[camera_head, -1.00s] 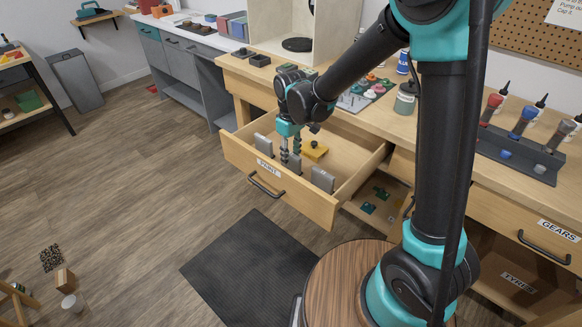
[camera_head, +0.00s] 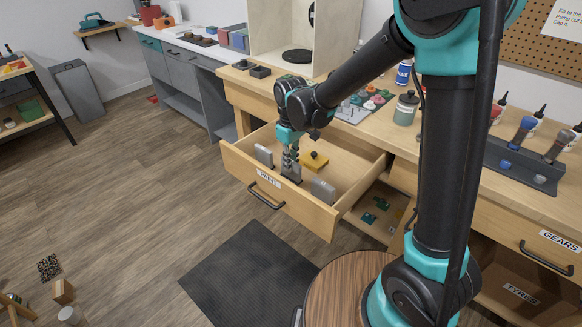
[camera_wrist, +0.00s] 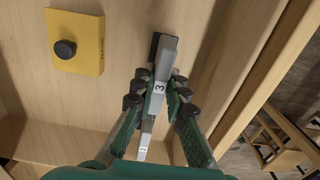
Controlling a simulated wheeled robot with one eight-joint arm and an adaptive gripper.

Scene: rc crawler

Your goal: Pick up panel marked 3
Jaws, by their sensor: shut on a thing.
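The panel marked 3 (camera_wrist: 160,88) is a grey slab with a dark end piece, seen from above between my gripper's fingers in the wrist view. My gripper (camera_wrist: 157,95) is shut on it, with fingers touching both sides. In the head view my gripper (camera_head: 290,157) is inside the open drawer, near its front wall, and largely hides this panel. I cannot tell whether the panel is clear of the drawer floor. A second grey panel (camera_wrist: 143,150) with a small label lies beyond it in the wrist view.
The open drawer (camera_head: 237,163) is labelled PAINT. Grey panels stand to the left (camera_head: 264,156) and right (camera_head: 323,191) of my gripper. A yellow block with a black knob (camera_head: 314,162) lies behind; it also shows in the wrist view (camera_wrist: 88,58). The drawer's walls are close by.

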